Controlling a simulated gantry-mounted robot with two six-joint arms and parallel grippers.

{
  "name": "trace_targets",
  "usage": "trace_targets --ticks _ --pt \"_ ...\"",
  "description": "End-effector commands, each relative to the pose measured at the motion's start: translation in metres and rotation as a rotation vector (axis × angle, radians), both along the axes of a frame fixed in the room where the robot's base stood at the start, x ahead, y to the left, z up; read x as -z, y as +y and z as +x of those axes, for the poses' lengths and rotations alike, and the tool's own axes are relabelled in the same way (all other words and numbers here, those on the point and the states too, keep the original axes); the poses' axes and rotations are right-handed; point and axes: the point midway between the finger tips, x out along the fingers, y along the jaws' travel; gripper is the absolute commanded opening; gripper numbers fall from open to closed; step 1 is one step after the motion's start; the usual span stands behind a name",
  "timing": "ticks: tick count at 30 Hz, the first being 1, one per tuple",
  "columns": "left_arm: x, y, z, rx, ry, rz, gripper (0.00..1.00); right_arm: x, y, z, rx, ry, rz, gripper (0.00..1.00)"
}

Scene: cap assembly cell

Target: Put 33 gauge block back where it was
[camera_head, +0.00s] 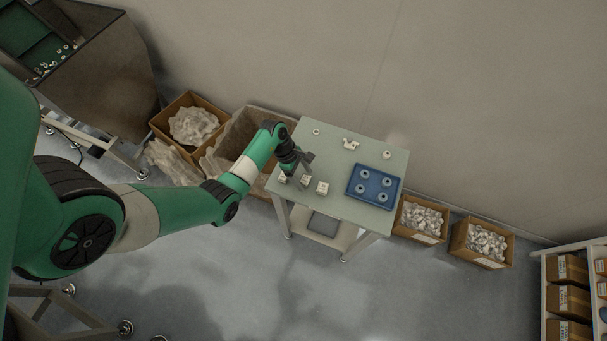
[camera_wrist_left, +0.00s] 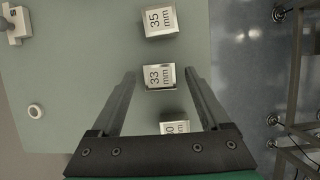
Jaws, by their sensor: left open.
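The 33 gauge block (camera_wrist_left: 158,76) is a small pale metal block marked "33 mm" on its top face. In the left wrist view it lies between the fingertips of my left gripper (camera_wrist_left: 160,72), with a gap on both sides. The gripper is open. The 35 mm block (camera_wrist_left: 159,22) is beyond it, and another block (camera_wrist_left: 174,127), its marking partly hidden, is nearer the gripper's base. In the head view my left gripper (camera_head: 301,164) is low over the table, beside the middle block (camera_head: 305,181). My right gripper is out of view.
The pale green table (camera_head: 335,207) carries a blue tray (camera_head: 356,200) with several rings at right. A white ring (camera_head: 316,132), a whitish part (camera_head: 351,145) and another small round part (camera_head: 387,155) lie toward the back. Cartons stand beside the table. The table centre is clear.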

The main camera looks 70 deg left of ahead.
Motion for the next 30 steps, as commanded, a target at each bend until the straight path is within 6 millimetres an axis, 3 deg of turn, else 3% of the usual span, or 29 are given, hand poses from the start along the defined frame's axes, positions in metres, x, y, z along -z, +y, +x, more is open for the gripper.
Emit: trace_targets --ticks 9,15,30 --pt "-0.071 0.019 -0.020 -0.003 -0.004 0.003 0.79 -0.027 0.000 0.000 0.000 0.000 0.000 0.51" --pt "-0.101 0.028 -0.030 -0.002 -0.002 0.002 0.79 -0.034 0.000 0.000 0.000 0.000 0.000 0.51" --pt "-0.108 0.029 -0.031 -0.001 -0.008 0.001 0.79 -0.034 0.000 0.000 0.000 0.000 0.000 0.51"
